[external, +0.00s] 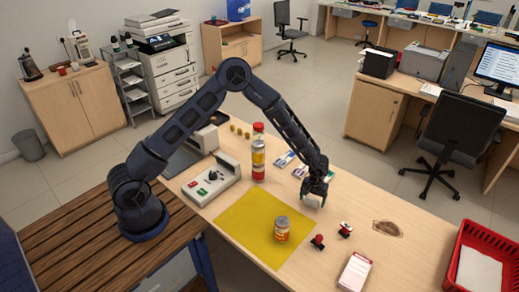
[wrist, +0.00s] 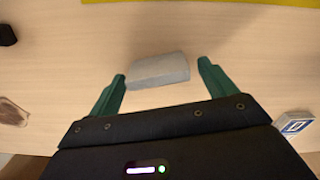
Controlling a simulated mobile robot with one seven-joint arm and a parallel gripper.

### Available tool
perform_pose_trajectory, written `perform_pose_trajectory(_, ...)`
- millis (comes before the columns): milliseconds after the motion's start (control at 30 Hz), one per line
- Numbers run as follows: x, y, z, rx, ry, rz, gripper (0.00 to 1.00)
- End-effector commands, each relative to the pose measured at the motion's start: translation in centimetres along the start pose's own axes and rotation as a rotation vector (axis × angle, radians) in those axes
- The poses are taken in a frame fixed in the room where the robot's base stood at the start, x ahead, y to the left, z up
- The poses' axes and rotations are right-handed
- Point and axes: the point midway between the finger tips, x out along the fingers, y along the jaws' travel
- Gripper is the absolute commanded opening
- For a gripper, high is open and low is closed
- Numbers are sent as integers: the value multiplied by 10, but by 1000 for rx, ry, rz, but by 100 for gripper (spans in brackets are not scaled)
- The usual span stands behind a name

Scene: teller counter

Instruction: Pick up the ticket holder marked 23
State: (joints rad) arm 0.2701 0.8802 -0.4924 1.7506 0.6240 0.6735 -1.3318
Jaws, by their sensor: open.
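I cannot read a 23 on anything in either view. Several small white and blue cards or holders (external: 285,158) lie on the counter to the left of my gripper (external: 315,196); their marks are too small to read. One blue-and-white piece (wrist: 296,124) shows at the right edge of the wrist view. My gripper is open and low over the counter. In the wrist view, a pale grey block (wrist: 158,71) lies on the counter between the green fingertips of my gripper (wrist: 162,70), with gaps on both sides.
A yellow mat (external: 240,222) with a labelled can (external: 282,229) lies at front left. Stacked cans (external: 258,160) stand behind it. Two stamps (external: 318,242) (external: 346,229), a white-and-pink box (external: 355,272) and a red basket (external: 455,270) are toward the front right. A brown patch (external: 388,228) lies flat.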

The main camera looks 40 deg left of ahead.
Motion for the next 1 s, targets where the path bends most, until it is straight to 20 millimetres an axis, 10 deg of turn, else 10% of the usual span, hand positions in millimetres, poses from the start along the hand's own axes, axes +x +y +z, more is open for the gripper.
perform_pose_trajectory(300,4,0,0,1,1,1,82)
perform_pose_trajectory(567,4,0,0,1,1,1,35)
perform_pose_trajectory(1000,-13,1,-1,1,4,3,35)
